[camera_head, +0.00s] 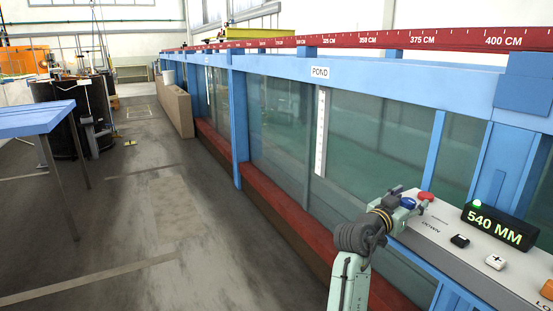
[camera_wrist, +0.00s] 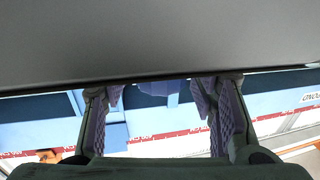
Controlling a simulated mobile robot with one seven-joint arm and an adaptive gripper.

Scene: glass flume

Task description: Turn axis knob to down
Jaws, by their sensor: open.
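The grey control panel (camera_head: 460,262) is at the lower right of the head view. A blue knob-like part (camera_head: 408,203) shows beside my gripper (camera_head: 416,208), close to a red button (camera_head: 426,196). The blue part may be the axis knob, but I cannot tell its setting. The label near it is too small to read surely. In the wrist view my gripper (camera_wrist: 158,92) is open, with its two fingers wide apart. A plain grey surface (camera_wrist: 150,40) fills the top, close to the fingertips. I cannot tell whether they touch anything.
The panel also carries a display (camera_head: 497,224) reading 540 MM, a black button (camera_head: 459,241), a white plus button (camera_head: 495,262) and an orange button (camera_head: 547,289). The glass flume (camera_head: 280,120) runs behind. The floor (camera_head: 150,220) to the left is clear; a blue table (camera_head: 35,118) stands there.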

